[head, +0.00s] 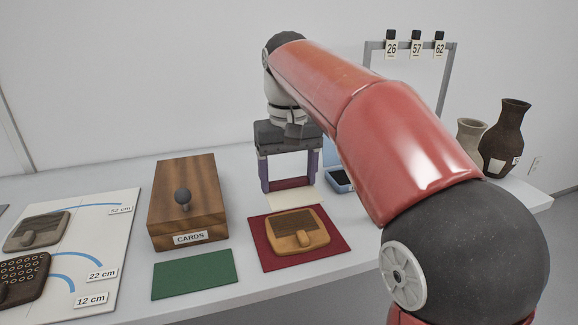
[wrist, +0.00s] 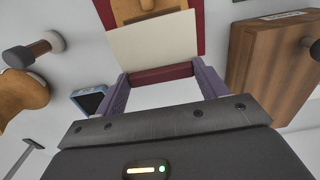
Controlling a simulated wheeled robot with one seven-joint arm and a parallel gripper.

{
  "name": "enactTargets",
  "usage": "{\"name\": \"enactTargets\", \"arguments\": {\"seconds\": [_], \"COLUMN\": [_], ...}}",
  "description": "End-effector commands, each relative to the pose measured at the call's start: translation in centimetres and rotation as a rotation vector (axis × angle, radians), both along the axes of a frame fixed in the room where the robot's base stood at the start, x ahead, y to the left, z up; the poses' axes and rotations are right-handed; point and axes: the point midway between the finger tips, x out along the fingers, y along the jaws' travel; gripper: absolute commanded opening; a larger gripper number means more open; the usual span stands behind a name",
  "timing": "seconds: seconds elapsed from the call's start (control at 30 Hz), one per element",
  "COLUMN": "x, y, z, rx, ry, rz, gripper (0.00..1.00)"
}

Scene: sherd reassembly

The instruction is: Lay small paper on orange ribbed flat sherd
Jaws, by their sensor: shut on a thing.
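The orange ribbed flat sherd (head: 293,232) lies on a dark red mat (head: 335,250); it has a dark ribbed panel and a raised grip. My gripper (head: 290,182) is behind the mat, above the table, pointing down. Its purple fingers are shut on the dark red bar along one edge of the small paper (head: 292,198). The cream sheet reaches from the bar toward the sherd. In the wrist view the paper (wrist: 155,46) hides part of the mat and the sherd (wrist: 130,12). Its exact height above the table is unclear.
A wooden box (head: 188,205) labelled CARDS stands left of the mat, with a green mat (head: 193,275) in front. A blue tray (head: 340,181) lies behind right. A board (head: 110,230) with dark sherds is far left. Two vases (head: 505,140) and a tag rack (head: 375,46) stand right.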

Motion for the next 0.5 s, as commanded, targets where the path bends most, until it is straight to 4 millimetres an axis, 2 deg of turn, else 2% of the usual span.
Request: {"name": "enactTargets", "arguments": {"seconds": [0.5], "x": [-0.1], "y": [0.0], "z": [-2.8], "rx": [-0.001], "ry": [0.002], "rz": [0.000], "gripper": [0.50]}}
